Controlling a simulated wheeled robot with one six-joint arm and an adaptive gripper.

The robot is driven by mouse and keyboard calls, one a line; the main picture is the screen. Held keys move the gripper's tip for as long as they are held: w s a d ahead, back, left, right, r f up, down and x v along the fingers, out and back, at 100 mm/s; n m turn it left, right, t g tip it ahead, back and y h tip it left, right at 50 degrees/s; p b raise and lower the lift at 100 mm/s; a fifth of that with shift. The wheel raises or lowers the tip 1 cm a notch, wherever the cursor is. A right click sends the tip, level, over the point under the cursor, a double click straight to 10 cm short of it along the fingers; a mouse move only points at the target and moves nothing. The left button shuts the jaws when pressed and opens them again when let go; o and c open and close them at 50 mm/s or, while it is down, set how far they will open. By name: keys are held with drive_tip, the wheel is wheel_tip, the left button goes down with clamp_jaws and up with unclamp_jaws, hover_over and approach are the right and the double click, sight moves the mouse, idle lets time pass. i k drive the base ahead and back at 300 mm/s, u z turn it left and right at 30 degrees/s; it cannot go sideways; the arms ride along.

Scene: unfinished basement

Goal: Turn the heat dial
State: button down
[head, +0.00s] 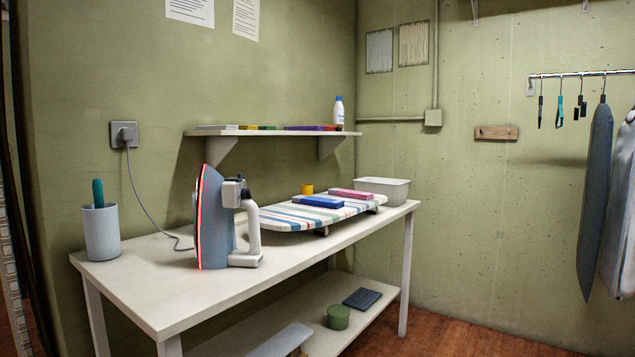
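A clothes iron (212,215) stands upright on its heel on the white table (170,290). Its grey-blue soleplate side with a red-orange edge faces left, and its white handle (253,225) is on the right. A small grey block with dark parts (233,192) sits near the top of the iron's body; I cannot tell whether the heat dial is on it. No marked dial can be made out at this size. My gripper is not in view.
A cord runs from the iron's area to a wall outlet (124,134). A grey cup (101,232) stands left. A striped ironing board (285,217) with folded cloths and a white basin (384,190) lie right. A shelf (265,133) overhangs the back. The table's front-left top is clear.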

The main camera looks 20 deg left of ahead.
sight(245, 193)
drive_tip(key=z, duration=0.1)
drive_tip(key=i, duration=0.6)
drive_tip(key=u, duration=0.7)
drive_tip(key=i, duration=0.55)
drive_tip(key=u, duration=0.7)
